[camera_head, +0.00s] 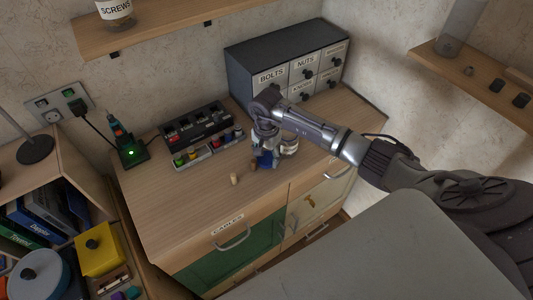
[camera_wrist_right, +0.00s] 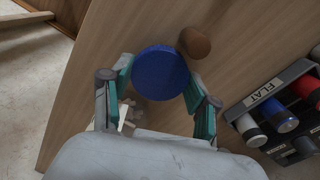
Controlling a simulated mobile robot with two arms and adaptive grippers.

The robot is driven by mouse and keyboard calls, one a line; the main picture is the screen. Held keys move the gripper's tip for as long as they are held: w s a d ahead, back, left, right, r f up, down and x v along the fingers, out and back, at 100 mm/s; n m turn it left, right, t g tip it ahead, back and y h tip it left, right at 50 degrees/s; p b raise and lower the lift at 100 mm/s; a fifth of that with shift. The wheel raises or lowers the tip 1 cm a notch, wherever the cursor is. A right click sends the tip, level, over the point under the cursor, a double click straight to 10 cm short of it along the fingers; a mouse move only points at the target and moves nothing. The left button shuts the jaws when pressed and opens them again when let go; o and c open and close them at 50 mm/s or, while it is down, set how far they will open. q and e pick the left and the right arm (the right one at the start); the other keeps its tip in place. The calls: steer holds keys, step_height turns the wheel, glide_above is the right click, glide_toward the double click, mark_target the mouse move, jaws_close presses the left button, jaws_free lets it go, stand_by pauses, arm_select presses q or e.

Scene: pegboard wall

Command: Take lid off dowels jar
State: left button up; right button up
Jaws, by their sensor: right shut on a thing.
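My right gripper (camera_head: 266,140) points down over the front of the wooden cabinet top. In the right wrist view its fingers (camera_wrist_right: 160,82) are on both sides of a round blue lid (camera_wrist_right: 160,72), shut on it. The lid shows as a patch of blue (camera_head: 265,159) under the gripper in the head view. A small jar (camera_head: 289,146) stands just right of the gripper, partly hidden. I cannot tell whether the held lid sits on a jar or is clear of one. My left gripper is not in view.
A brown rounded piece (camera_wrist_right: 194,42) is close beside the lid. A pale wooden peg (camera_head: 235,180) stands nearby. A black rack (camera_head: 196,126) and drawer unit (camera_head: 287,62) are behind. The cabinet top (camera_head: 185,215) is clear at front left.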

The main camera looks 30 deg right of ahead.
steer(key=shift+f, duration=0.2)
steer(key=shift+f, duration=0.1)
steer(key=shift+f, duration=0.15)
steer(key=o, duration=1.3)
